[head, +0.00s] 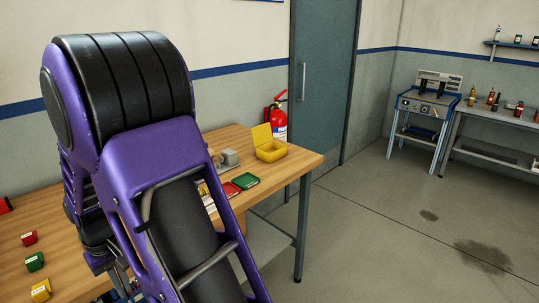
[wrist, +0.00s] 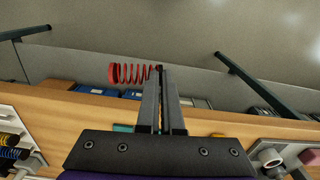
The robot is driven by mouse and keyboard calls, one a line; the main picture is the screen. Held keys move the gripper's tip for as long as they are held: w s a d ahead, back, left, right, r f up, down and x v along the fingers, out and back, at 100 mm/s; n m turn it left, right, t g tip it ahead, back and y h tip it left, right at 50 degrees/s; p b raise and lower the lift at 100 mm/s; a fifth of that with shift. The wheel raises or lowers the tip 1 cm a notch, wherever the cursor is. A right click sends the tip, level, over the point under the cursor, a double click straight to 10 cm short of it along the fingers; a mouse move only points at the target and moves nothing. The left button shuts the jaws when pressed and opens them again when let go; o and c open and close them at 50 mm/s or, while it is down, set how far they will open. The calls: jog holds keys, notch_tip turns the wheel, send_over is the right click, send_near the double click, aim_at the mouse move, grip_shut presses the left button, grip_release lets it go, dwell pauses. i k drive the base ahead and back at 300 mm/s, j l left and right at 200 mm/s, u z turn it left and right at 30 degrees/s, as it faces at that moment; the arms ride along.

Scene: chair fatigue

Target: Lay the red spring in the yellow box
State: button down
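The yellow box (head: 271,151) stands on the far right end of the wooden table in the head view, its lid raised at the back. The red spring (wrist: 135,73) shows in the wrist view, lying sideways with its right end at the tips of my gripper (wrist: 162,74). The fingers are nearly together on that end, and the rest of the spring sticks out to the left. In the head view my purple arm hides much of the table, and I cannot make out the spring there.
A fire extinguisher (head: 278,120) is behind the box.

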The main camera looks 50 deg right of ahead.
aim_at(275, 157)
jog(key=l, duration=1.4)
jog(key=l+z, duration=0.15)
jog(key=l, duration=1.25)
